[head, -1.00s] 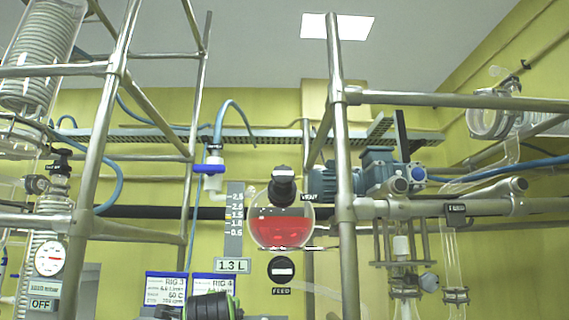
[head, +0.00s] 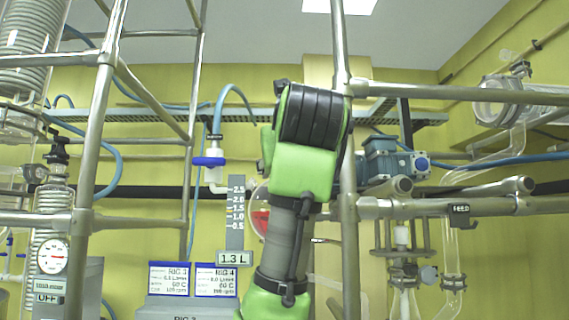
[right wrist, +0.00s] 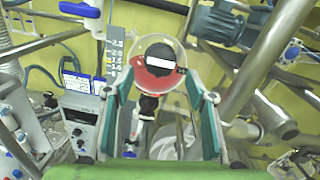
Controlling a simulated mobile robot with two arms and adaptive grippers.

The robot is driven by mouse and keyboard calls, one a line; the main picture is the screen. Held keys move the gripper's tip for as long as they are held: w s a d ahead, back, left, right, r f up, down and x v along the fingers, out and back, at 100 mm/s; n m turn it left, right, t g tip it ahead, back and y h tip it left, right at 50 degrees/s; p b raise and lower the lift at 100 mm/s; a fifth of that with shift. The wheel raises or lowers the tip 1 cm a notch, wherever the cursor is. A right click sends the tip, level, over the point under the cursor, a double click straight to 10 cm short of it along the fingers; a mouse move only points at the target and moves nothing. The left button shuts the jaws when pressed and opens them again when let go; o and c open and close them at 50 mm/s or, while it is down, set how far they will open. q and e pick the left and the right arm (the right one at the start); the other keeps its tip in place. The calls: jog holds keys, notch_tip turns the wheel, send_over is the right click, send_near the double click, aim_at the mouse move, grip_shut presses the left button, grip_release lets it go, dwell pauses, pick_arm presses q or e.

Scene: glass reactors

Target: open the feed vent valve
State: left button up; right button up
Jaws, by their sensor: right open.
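A round glass feed vessel (right wrist: 170,92) with red liquid is in the right wrist view. A black valve knob (right wrist: 160,58) with a white bar across it sits at the vessel's upper part. My right gripper (right wrist: 160,88) is open, its two fingers apart on either side of the vessel in the picture; contact cannot be told. A dark valve body (right wrist: 148,104) shows below the vessel, between the fingers. In the head view my green and black right arm hides the knob and most of the vessel; only its left edge (head: 259,222) shows. My left gripper is not in view.
Steel frame poles (head: 342,140) stand close to my right arm. A volume scale (head: 236,207) and a 1.3 L display (head: 233,258) are left of the vessel. A blue-handled valve (head: 208,161) with a hose and a blue motor (head: 385,160) flank the arm.

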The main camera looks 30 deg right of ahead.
jog(key=p+x, duration=0.2)
jog(key=x, duration=0.4)
jog(key=shift+d+r+p, duration=0.15)
jog(key=shift+p, duration=0.15)
jog(key=shift+w+d, duration=0.15)
jog(key=shift+w, duration=0.3)
jog(key=c, duration=1.1)
